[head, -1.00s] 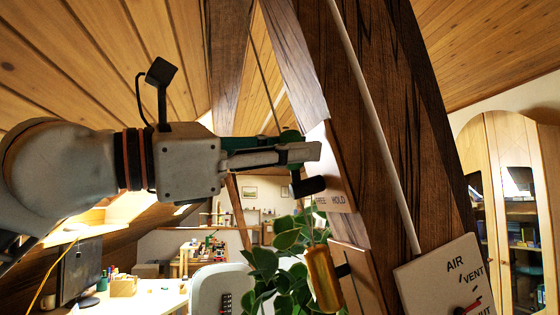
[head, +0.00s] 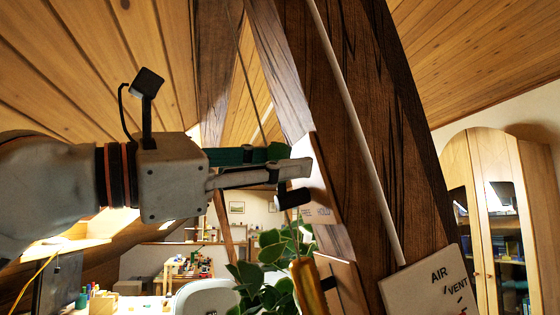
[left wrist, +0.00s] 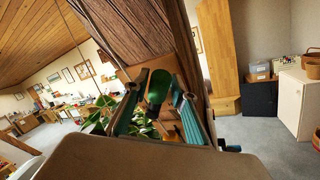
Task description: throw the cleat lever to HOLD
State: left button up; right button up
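The cleat plate (head: 322,180) is a pale board on the dark timber brace, lettered FREE and HOLD along its lower edge. A green rounded knob (left wrist: 158,86), which looks like the lever's end, shows between my left fingers in the left wrist view. In the head view a bit of green (head: 279,151) shows behind the upper finger. A black cylinder (head: 293,198) sticks out just below the fingers. My left gripper (head: 296,168) is at the plate, its fingers apart on either side of the knob. The fingers hide most of the lever, so its setting is unclear. My right gripper is not in view.
A panel marked AIR and VENT (head: 430,282) stands at the lower right. A white pole (head: 358,130) runs along the brace. A leafy plant (head: 268,270) and a golden cylinder (head: 308,288) are below the gripper. A cabinet (head: 490,200) stands far right.

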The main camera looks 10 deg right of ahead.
pick_arm(q)
jog(key=shift+s+a, duration=0.1)
jog(key=shift+a, duration=0.15)
jog(key=v, duration=1.1)
jog(key=shift+a+f, duration=0.2)
